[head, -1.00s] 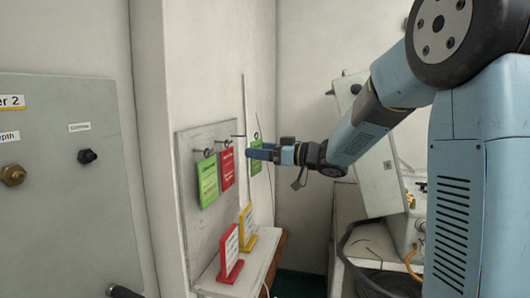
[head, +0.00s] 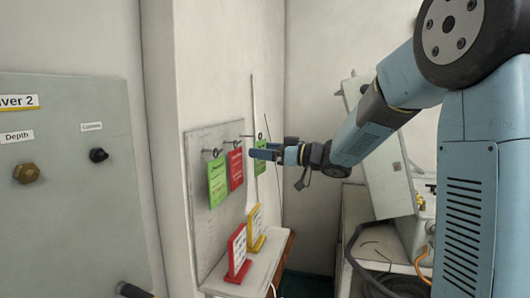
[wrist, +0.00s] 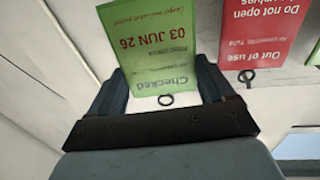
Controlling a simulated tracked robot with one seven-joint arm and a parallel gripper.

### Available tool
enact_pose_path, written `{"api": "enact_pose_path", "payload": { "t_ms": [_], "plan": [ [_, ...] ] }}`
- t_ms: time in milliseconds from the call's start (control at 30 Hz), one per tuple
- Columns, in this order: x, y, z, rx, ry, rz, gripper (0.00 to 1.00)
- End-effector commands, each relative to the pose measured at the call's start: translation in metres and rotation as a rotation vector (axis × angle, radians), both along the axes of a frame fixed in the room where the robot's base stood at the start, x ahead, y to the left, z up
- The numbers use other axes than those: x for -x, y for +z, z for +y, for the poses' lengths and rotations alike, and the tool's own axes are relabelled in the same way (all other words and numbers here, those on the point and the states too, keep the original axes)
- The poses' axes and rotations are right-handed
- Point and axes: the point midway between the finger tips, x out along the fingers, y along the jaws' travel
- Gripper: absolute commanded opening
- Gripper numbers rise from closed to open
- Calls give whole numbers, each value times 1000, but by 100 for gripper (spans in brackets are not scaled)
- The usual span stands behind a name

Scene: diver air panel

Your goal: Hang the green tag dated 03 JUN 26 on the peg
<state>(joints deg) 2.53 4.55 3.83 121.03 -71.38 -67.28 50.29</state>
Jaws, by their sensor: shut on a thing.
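The green tag dated 03 JUN 26 (wrist: 155,50) is between the two fingers of my gripper (wrist: 160,90) in the wrist view, its print upside down. My gripper is shut on it. Whether the tag is on a peg, I cannot tell.
A red "Out of use" tag (head: 235,168) and another green tag (head: 217,182) hang on pegs at left. Below, a red stand (head: 237,255) and a yellow stand (head: 254,230) stand on a shelf (head: 262,268). A grey panel (head: 70,190) is at far left.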

Motion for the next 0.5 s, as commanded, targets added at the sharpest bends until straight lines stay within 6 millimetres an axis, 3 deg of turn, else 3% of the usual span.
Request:
{"api": "enact_pose_path", "payload": {
  "t_ms": [500],
  "plan": [
    [-1, 0, 3, 0, 0, 0, 53]
  ]
}}
